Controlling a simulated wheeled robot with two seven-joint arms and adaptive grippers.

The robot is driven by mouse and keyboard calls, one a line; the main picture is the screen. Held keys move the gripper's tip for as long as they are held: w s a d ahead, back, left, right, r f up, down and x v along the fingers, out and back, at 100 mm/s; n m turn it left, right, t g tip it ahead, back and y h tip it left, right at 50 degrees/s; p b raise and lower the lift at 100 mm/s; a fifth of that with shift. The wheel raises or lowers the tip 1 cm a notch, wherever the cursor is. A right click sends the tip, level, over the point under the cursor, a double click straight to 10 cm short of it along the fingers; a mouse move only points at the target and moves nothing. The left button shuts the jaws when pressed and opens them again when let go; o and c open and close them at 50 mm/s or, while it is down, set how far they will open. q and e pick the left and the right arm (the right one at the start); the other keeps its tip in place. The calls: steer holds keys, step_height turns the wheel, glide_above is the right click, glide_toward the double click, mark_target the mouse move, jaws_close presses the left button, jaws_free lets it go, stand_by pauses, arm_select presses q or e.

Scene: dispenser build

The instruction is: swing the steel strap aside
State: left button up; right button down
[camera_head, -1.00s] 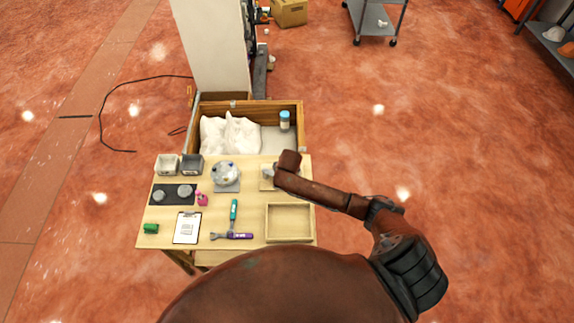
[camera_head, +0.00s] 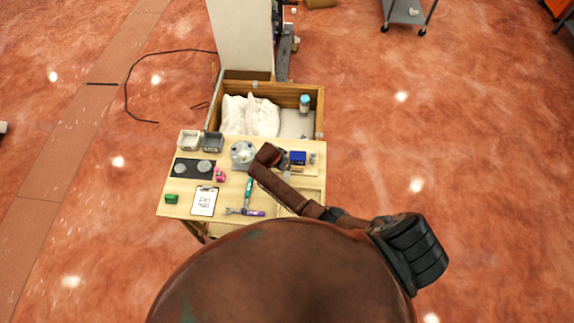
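I cannot make out the steel strap for certain. A round grey-and-white unit (camera_head: 243,153) sits at the back middle of the wooden table, its details too small to tell. My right arm comes in from the right, and its gripper (camera_head: 282,159) is low over the table just right of that unit. The wrist hides the fingertips and part of the unit's right side, so I cannot tell contact or opening. A blue block (camera_head: 298,157) lies right of the gripper. My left gripper is not in view.
The wooden table (camera_head: 180,206) also holds two small bins (camera_head: 189,140), a dark mat (camera_head: 180,178) with round grey parts, a pink item (camera_head: 220,174), a clipboard (camera_head: 204,201), tools (camera_head: 247,193) and a green piece (camera_head: 171,199). Behind stands a wooden crate (camera_head: 316,112) with white material.

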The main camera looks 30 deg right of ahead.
steer(key=shift+a+m, duration=0.2)
steer(key=shift+m, duration=0.1)
steer(key=c, duration=1.9)
jaws_free()
steer(key=shift+w, duration=0.1)
steer(key=v, duration=1.2)
